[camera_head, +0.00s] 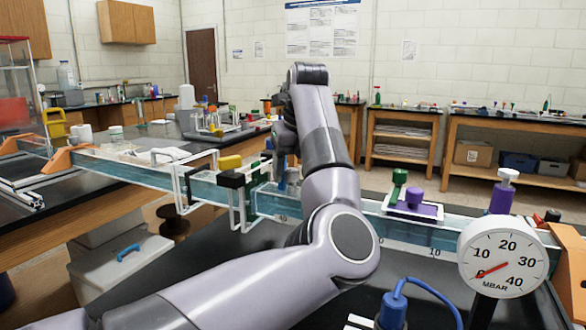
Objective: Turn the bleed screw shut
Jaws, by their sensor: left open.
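My left arm comes in from the lower left and rises across the middle. My left gripper (282,150) is at its far end, beside the clear water-filled channel (150,175), mostly hidden behind my forearm. It is open, and I see nothing held in it. I cannot tell for certain which part is the bleed screw. A purple fitting with a white knob (503,190) stands upright near the channel's right end. A green knob (400,185) stands beside a purple block (418,210) on a white plate. My right gripper is not in view.
A round MBAR gauge (503,257) stands at the right front, its red needle toward the lower left. A blue plug with a cable (392,308) is at the bottom. Orange end supports (570,262) hold the channel. A lidded bin (120,258) is at the lower left.

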